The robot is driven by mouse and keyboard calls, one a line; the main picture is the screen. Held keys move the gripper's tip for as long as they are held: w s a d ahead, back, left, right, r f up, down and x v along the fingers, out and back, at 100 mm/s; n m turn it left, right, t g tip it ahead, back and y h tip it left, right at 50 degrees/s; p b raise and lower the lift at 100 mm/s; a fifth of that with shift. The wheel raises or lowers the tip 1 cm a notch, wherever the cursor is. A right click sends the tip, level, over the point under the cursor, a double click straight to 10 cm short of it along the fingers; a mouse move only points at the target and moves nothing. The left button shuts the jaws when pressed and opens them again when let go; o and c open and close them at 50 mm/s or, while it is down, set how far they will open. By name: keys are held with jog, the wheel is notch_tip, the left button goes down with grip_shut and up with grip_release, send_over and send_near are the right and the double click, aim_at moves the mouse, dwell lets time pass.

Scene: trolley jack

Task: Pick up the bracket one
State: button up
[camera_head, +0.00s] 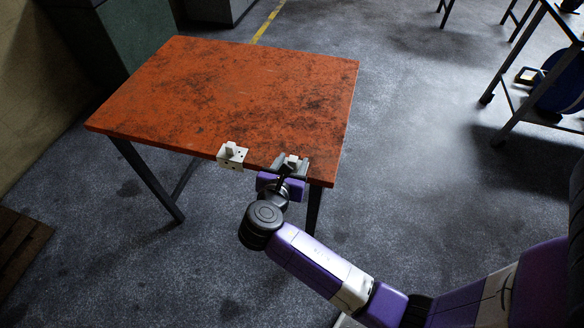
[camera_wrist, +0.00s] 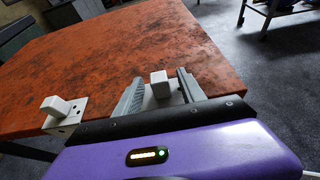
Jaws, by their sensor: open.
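Two pale bracket-like pieces sit at the near edge of the orange table (camera_head: 240,85). The left bracket (camera_head: 232,155) has a plate with small holes against the table's edge and a block on top; it also shows at the left in the wrist view (camera_wrist: 62,112). The right piece shows a white block (camera_wrist: 160,83) on top, and it also shows in the head view (camera_head: 292,160). My gripper (camera_wrist: 160,78) is open, with one grey finger on each side of this right piece and gaps at the block. The piece's lower part is partly hidden by my gripper.
The rest of the tabletop is bare, with dark stains. A metal rack (camera_head: 545,75) with a blue round object stands at the right. A wooden pallet (camera_head: 20,245) lies on the floor at the lower left. Open floor surrounds the table's front and right.

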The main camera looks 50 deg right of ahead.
jog(key=shift+c, duration=0.5)
grip_shut()
jog(key=shift+r, duration=0.2)
